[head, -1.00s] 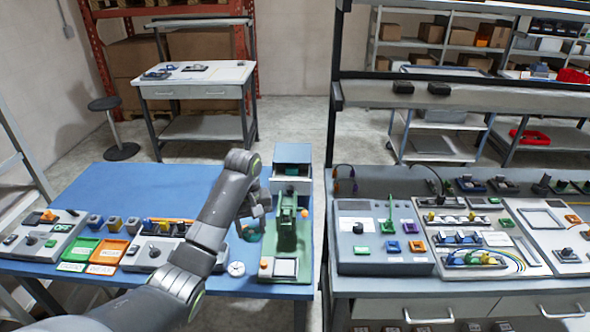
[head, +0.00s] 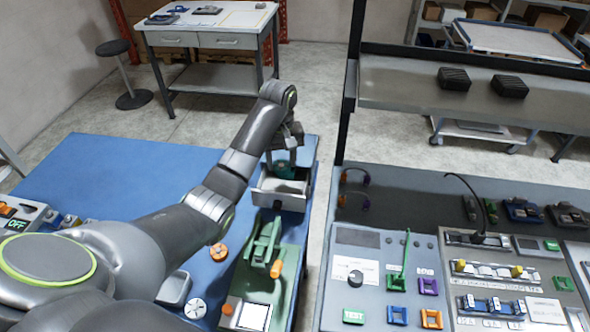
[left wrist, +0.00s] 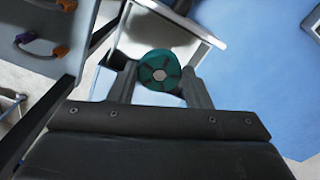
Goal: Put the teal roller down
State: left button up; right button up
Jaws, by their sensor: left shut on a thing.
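The teal roller (head: 283,168) is round with a pale hub. In the left wrist view the roller (left wrist: 160,70) sits between the two fingers. My left gripper (head: 286,155) is shut on it and holds it at the open drawer (head: 279,199) of the grey box at the far right of the blue table. In the head view the roller appears over or just inside the drawer opening; I cannot tell whether it touches the bottom. The drawer's pale rim (left wrist: 190,22) shows behind the roller in the left wrist view. My right gripper is not in view.
A green press-like device (head: 262,243) with an orange knob (head: 276,268) stands in front of the drawer. An orange round piece (head: 218,252) and a white dial (head: 195,308) lie left of it. The blue table (head: 140,170) is clear at the back left. A grey panel bench stands right, across a gap.

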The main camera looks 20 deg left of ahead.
aim_at(281, 166)
pick_arm(q)
jog(key=shift+w+f, duration=0.15)
jog(key=shift+w, duration=0.05)
jog(key=shift+s+f+b, duration=0.1)
jog(key=shift+f+b, duration=0.1)
jog(key=shift+b, duration=0.25)
jog(key=f+b, duration=0.1)
jog(key=b, duration=0.1)
jog(key=f+b, duration=0.2)
jog(key=shift+s+f, duration=0.3)
jog(key=shift+s, duration=0.1)
jog(key=shift+w+f, duration=0.15)
jog(key=shift+f, duration=0.1)
notch_tip(281, 166, down, 2)
jog(key=shift+f+b, duration=0.2)
jog(key=shift+b, duration=0.7)
jog(key=shift+f+p, duration=0.4)
jog(key=shift+f, duration=0.75)
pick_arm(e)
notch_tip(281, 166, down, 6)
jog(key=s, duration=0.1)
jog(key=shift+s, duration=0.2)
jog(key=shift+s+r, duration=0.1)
